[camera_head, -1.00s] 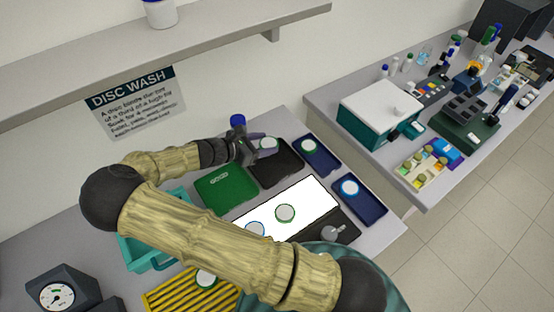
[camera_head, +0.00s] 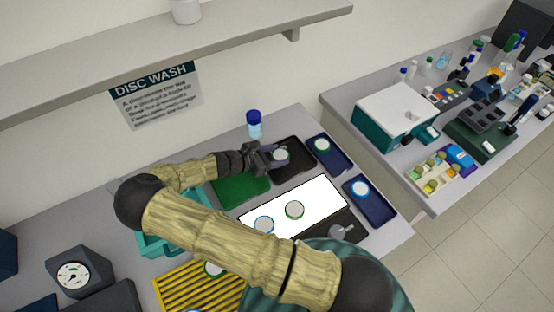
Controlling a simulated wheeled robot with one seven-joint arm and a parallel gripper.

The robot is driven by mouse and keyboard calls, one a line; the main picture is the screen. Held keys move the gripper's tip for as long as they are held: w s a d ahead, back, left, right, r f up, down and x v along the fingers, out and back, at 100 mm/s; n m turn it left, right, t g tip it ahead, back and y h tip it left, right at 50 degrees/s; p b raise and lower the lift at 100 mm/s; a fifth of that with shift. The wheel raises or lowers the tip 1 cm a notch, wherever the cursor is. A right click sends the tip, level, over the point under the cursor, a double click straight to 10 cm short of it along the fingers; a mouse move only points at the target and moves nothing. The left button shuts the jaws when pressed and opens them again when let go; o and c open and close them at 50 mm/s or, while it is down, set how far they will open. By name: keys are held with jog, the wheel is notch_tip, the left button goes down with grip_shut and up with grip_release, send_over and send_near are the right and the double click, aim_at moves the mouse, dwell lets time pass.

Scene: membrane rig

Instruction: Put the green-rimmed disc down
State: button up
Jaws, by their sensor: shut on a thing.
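My gripper (camera_head: 273,158) is shut on a pale disc (camera_head: 281,154) whose rim looks greenish, with a purple fingertip beside it. The disc is over the black tray (camera_head: 303,166); I cannot tell if it touches the tray. Other green-rimmed discs lie on the white panel (camera_head: 294,210), in the far blue tray (camera_head: 322,145) and on the yellow ribbed rack (camera_head: 214,269). Blue-rimmed discs lie at the white panel's left part (camera_head: 264,224) and in the near blue tray (camera_head: 360,188). My arm hides part of the bench.
A blue-capped bottle (camera_head: 254,125) stands behind my gripper. A green tray (camera_head: 240,192) lies left of the black tray, with a teal bin (camera_head: 153,238) farther left. A dial gauge (camera_head: 73,276) stands front left. A shelf (camera_head: 200,50) runs above.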

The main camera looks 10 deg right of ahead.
notch_tip(320, 180, down, 2)
jog(key=shift+a+f+p, duration=0.1)
jog(key=shift+a+p, duration=0.05)
jog(key=shift+p, duration=0.15)
jog(key=shift+s+a+f, duration=0.15)
jog(key=shift+a+f, duration=0.2)
jog(key=shift+a, duration=0.05)
jog(key=o, duration=1)
jog(key=shift+d, duration=0.2)
jog(key=shift+c, duration=0.2)
jog(key=shift+a+r, duration=0.15)
jog(key=shift+a, duration=0.15)
jog(key=b+v, duration=0.3)
jog(key=v, duration=0.8)
jog(key=shift+s+a+r, duration=0.1)
jog(key=shift+s+a, duration=0.15)
jog(key=shift+d, duration=0.1)
